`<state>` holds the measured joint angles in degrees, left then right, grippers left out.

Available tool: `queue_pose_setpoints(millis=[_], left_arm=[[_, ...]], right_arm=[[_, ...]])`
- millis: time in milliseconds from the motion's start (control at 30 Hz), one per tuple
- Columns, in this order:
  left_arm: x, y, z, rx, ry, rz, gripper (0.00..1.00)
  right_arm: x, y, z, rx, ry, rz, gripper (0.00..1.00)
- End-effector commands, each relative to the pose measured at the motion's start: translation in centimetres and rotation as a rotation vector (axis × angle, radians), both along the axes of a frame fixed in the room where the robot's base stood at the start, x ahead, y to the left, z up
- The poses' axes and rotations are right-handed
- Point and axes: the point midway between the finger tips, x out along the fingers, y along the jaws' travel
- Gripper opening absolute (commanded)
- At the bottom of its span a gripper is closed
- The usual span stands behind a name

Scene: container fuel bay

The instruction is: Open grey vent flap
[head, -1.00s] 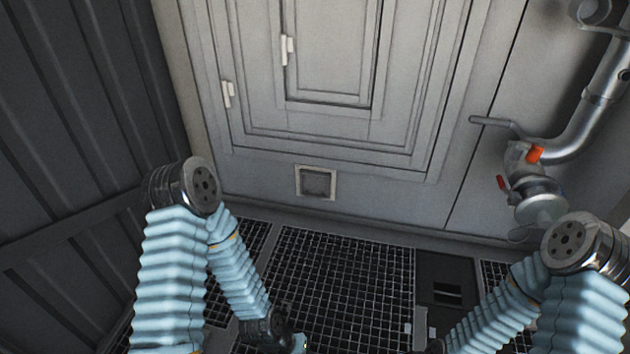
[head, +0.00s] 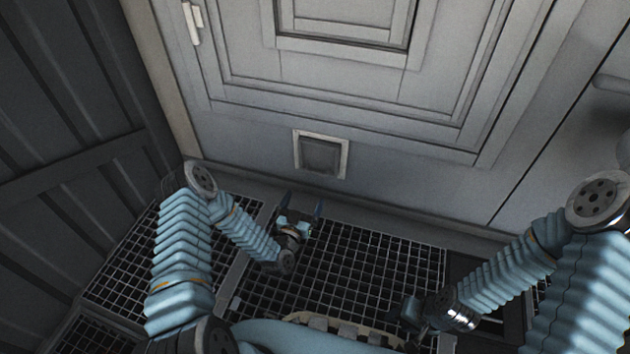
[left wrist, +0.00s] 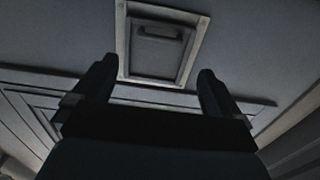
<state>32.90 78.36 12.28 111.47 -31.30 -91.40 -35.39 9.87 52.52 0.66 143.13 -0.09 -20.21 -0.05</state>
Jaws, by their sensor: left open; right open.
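The grey vent flap (head: 321,157) is a small square panel in a pale frame, low on the grey wall below the large panelled door. It looks shut. In the left wrist view the flap (left wrist: 156,56) is ahead, with a short handle bar (left wrist: 158,32) across its upper part in the picture. My left gripper (head: 302,207) is open and empty, below the flap and apart from it, above the floor grating. Its two fingers (left wrist: 153,88) show either side of the flap's lower edge. My right gripper (head: 405,318) is low at the right, far from the flap; its fingers are hard to make out.
The floor is dark metal grating (head: 340,270), with a dark opening (head: 485,268) at the right. A dark ribbed wall (head: 70,110) stands at the left. A pale hinge (head: 192,23) is on the door's left side. The space before the flap is clear.

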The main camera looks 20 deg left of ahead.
Motion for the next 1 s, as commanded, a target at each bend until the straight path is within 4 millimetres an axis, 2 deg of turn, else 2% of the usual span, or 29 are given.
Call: queue_pose_setpoints(millis=[300, 500, 667, 900, 1000], left_arm=[[7.3, -0.3, -0.2, 0.000, 0.000, -0.001, 1.00], [10.3, -0.4, -0.1, -0.001, 0.002, -0.002, 1.00], [11.2, -0.4, 0.0, -0.002, 0.003, -0.002, 1.00], [11.2, -0.5, 0.0, -0.002, 0.004, -0.002, 1.00], [11.2, -0.5, 0.0, -0.002, 0.004, -0.002, 0.86]], right_arm=[[0.1, 0.0, -1.7, -0.001, -0.003, -0.002, 0.43], [0.1, 0.0, -2.3, -0.001, -0.005, -0.003, 0.43], [0.1, 0.0, -2.4, -0.001, -0.005, -0.003, 0.43], [0.1, 0.0, -2.3, -0.001, -0.005, -0.003, 0.43], [0.1, 0.0, -2.3, -0.001, -0.005, -0.003, 0.43]])
